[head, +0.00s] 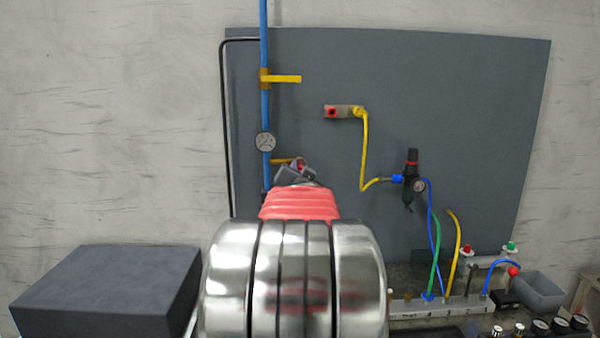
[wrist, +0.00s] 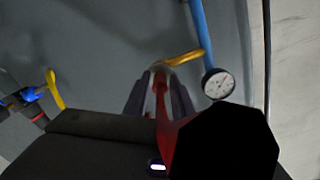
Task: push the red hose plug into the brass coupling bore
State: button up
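My gripper (wrist: 159,78) shows in the wrist view with its two grey fingers on either side of a slim red piece, which looks like the red hose plug (wrist: 160,88). The fingers appear shut on it. In the head view my gripper (head: 297,172) is small and partly hidden behind my own arm, with a speck of red at it. I cannot tell for certain that this hole is the brass coupling bore.
A blue pipe (head: 266,100) with a gauge (head: 265,142) and yellow brackets runs just left of my gripper. A yellow hose (head: 364,150) hangs from the plate to a regulator (head: 410,178). A manifold (head: 440,305) with hoses stands lower right; a dark box (head: 110,290) stands lower left.

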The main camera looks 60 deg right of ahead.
jog(key=o, duration=0.6)
jog(key=shift+c, duration=0.2)
jog(key=shift+s+a, duration=0.1)
jog(key=shift+a, duration=0.05)
jog(key=v, duration=1.3)
jog(key=shift+a, duration=0.25)
jog(key=shift+f, duration=0.15)
